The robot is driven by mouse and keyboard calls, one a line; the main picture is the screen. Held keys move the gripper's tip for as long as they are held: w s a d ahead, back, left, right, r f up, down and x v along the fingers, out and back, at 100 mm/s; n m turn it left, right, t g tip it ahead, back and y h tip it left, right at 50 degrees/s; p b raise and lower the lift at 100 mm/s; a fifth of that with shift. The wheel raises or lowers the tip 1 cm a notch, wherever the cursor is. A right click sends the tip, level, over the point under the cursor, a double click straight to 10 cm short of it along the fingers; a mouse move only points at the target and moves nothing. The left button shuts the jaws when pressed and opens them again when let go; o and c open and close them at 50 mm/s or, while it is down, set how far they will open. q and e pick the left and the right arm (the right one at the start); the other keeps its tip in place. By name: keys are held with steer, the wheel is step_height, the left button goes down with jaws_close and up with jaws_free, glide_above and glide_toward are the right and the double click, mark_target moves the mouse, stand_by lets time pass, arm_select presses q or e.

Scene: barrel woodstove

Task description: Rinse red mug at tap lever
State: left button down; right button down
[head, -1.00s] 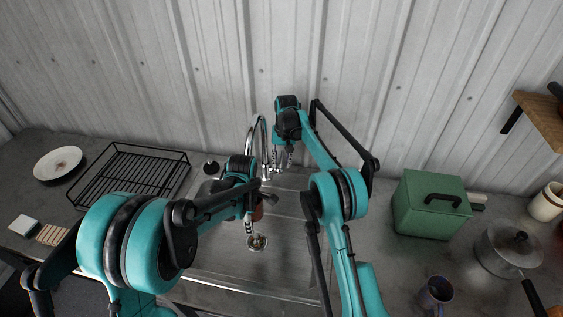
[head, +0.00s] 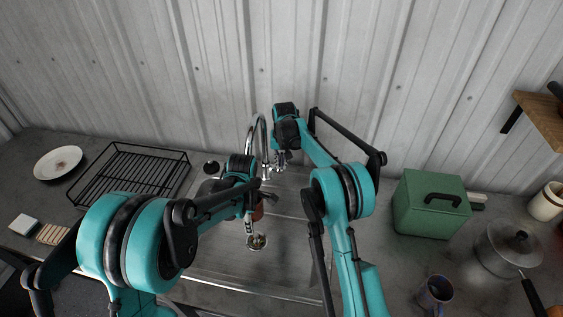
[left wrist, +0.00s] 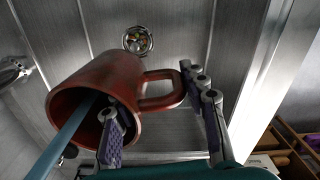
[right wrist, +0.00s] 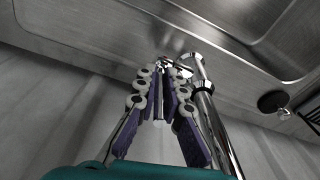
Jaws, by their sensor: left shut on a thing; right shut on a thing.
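The red mug (head: 258,212) is over the sink, mostly hidden behind my left arm in the head view. In the left wrist view the mug (left wrist: 90,75) is tilted, with its mouth towards the camera. My left gripper (left wrist: 160,100) is shut on it, one finger in front of the mouth and one beyond the handle. A straight bluish streak (left wrist: 72,138), apparently water, runs into the mouth. My right gripper (right wrist: 168,72) is shut at the small tap lever (right wrist: 184,70), beside the chrome tap (right wrist: 205,105); its fingertips partly hide the lever.
The steel sink (head: 215,265) has a drain (head: 257,242) below the mug. A black dish rack (head: 130,172) and white plate (head: 58,162) are left. A green box (head: 430,205), lidded pot (head: 508,250) and dark mug (head: 435,293) stand right. My arms crowd the space above the sink.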

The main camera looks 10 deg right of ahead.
steer(key=c, duration=1.6)
jaws_free()
steer(key=r, duration=0.4)
steer(key=s+r, duration=0.1)
steer(key=r, duration=0.7)
steer(key=shift+s+d, duration=0.15)
steer(key=shift+s, duration=0.15)
